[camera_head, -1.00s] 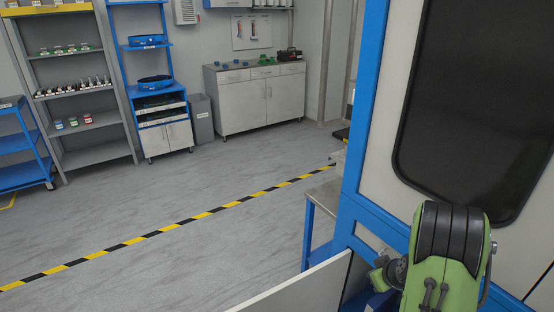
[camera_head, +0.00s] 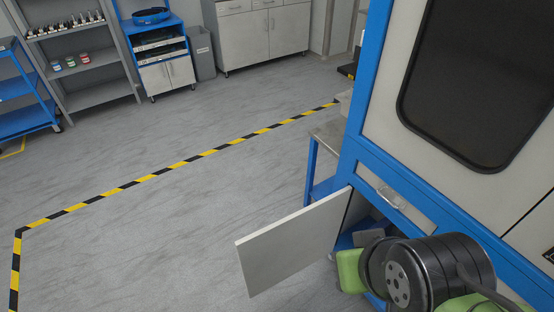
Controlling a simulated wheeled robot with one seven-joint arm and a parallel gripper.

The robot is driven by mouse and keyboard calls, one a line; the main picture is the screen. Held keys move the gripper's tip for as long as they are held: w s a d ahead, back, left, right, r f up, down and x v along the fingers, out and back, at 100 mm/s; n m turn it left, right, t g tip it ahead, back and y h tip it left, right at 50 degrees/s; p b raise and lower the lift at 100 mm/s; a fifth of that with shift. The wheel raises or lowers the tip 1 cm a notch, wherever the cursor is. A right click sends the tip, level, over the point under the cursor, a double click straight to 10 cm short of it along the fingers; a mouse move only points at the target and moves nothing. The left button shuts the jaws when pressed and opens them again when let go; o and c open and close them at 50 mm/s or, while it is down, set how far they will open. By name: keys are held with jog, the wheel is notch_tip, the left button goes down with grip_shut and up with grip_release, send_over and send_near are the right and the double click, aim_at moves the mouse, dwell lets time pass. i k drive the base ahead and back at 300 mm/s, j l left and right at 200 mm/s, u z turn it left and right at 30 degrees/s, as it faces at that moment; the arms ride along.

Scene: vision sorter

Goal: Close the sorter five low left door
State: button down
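The sorter (camera_head: 372,158) is a large blue-framed machine with pale panels and a dark window on the right. Its low left door (camera_head: 290,245) is a pale flat panel that stands open, swung out to the left over the floor. Part of the opening behind it shows, with blue and grey inside. My green and black arm is at the lower right, in front of the opening and apart from the door's visible face. My gripper's fingers cannot be made out.
A metal handle (camera_head: 390,195) sits on the blue frame above the opening. A blue-legged bench (camera_head: 325,135) stands just behind the sorter. Yellow-black floor tape (camera_head: 175,168) crosses the grey floor, which is clear left of the door. Shelves and cabinets line the back wall.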

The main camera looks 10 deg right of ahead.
aim_at(268, 255)
jog(key=k+j+z, duration=0.1)
jog(key=j+z, duration=0.15)
jog(key=j, duration=0.15)
jog(key=k+j+z, duration=0.2)
jog(key=j, duration=0.25)
jog(key=j+z, duration=0.25)
jog(key=j, duration=0.15)
jog(key=k+j+z, duration=0.25)
jog(key=j+z, duration=0.35)
jog(key=j, duration=0.3)
jog(key=j+z, duration=0.35)
jog(key=j, duration=0.3)
jog(key=j+z, duration=0.3)
jog(key=j, duration=0.35)
jog(key=i+j+z, duration=0.15)
jog(key=j+z, duration=0.2)
jog(key=j, duration=0.25)
jog(key=j+z, duration=0.35)
jog(key=j, duration=0.25)
jog(key=j+u, duration=0.15)
jog(key=u, duration=0.3)
jog(key=i+j+u, duration=0.15)
jog(key=u, duration=0.35)
jog(key=i+j+u, duration=0.1)
jog(key=u, duration=0.35)
jog(key=i+u, duration=0.15)
jog(key=u, duration=0.3)
